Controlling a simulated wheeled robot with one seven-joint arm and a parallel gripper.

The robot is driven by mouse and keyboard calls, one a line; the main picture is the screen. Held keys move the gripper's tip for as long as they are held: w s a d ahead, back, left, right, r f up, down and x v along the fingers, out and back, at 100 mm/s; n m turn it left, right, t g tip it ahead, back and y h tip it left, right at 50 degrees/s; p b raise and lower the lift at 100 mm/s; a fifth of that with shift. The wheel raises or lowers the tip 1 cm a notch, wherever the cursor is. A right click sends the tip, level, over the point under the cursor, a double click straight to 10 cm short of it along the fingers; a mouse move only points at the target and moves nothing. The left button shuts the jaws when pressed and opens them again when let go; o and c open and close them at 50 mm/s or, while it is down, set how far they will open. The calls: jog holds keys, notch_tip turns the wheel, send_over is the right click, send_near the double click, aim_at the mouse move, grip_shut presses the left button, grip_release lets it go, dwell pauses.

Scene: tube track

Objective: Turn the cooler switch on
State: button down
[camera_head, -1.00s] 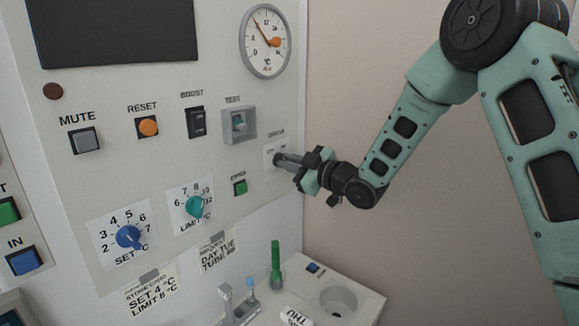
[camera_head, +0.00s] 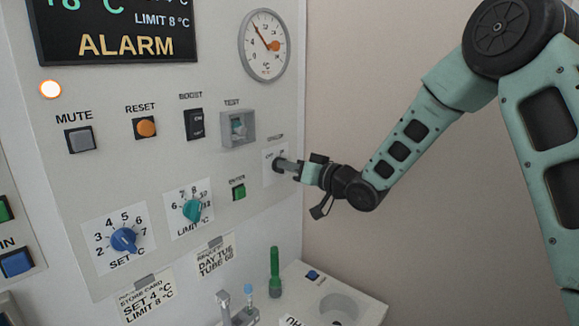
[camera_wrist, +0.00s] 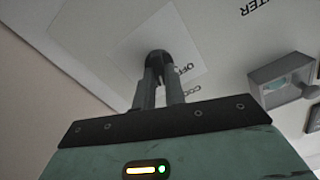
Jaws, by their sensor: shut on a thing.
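The cooler switch is a black knob on a white label plate (camera_head: 268,176) at the right edge of the panel in the head view. Its knob (camera_wrist: 157,56) shows in the wrist view, with the upside-down words "OFF" and part of "COO" beside it. My gripper (camera_head: 283,163) is shut on the knob, its two grey fingers on either side of it in the wrist view (camera_wrist: 159,80). The fingers hide most of the knob in the head view. The display (camera_head: 115,30) is lit and reads "ALARM" and "LIMIT 8 °C". The lamp (camera_head: 50,89) glows.
A round dial (camera_head: 264,45) sits above the switch. The guarded test switch (camera_head: 238,128) and a green button (camera_head: 238,192) are to its left. The wall to the right is bare.

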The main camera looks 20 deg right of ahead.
jog(key=shift+f+m+p, duration=0.1)
jog(key=shift+m+p, duration=0.35)
jog(key=shift+m, duration=1.25)
jog(key=c, duration=1.5)
grip_release()
jog(key=shift+d, duration=0.1)
jog(key=shift+o, duration=0.2)
jog(key=b+v, duration=0.4)
jog(key=v, duration=1.3)
jog(key=shift+s, duration=0.15)
